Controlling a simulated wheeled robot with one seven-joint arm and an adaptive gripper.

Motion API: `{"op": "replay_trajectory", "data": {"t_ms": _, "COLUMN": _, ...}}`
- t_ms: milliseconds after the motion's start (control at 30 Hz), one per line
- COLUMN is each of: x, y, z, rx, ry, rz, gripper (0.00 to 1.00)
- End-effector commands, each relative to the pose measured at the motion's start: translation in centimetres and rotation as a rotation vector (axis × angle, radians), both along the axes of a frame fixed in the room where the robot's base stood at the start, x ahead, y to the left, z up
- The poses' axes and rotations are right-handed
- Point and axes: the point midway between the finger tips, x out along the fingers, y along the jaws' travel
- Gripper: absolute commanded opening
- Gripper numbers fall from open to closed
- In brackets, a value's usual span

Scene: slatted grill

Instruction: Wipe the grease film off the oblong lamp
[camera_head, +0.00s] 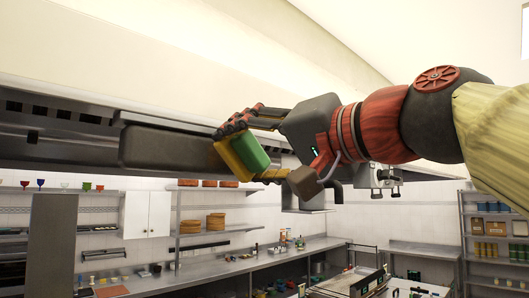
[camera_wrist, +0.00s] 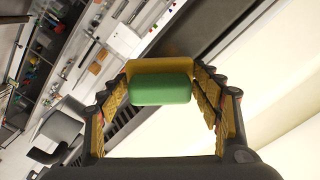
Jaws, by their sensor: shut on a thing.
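A dark grey oblong block, which looks like the oblong lamp (camera_head: 165,148), hangs under the metal hood at the upper left in the head view. No separate grease film can be made out on it. My gripper (camera_head: 255,145) is shut on a green and yellow sponge (camera_head: 248,152) at the lamp's right end. The sponge overlaps that end in the picture; I cannot tell whether they touch. In the wrist view the sponge (camera_wrist: 160,88) sits between the fingers, green side towards the camera, yellow side away. The lamp is not clearly distinguishable there.
The slotted hood edge (camera_head: 60,112) runs just above the lamp. Shelves with bowls and boxes (camera_head: 215,222), a white cabinet (camera_head: 147,214) and a steel counter (camera_head: 225,268) lie farther back and lower.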

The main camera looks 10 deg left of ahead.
Motion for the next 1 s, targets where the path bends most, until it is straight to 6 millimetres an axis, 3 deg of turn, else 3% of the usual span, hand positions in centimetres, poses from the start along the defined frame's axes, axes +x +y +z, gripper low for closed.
{"op": "replay_trajectory", "data": {"t_ms": 1000, "x": 0.72, "y": 0.86, "z": 0.04, "rx": -0.001, "ry": 0.0, "rz": 0.001, "gripper": 0.44}}
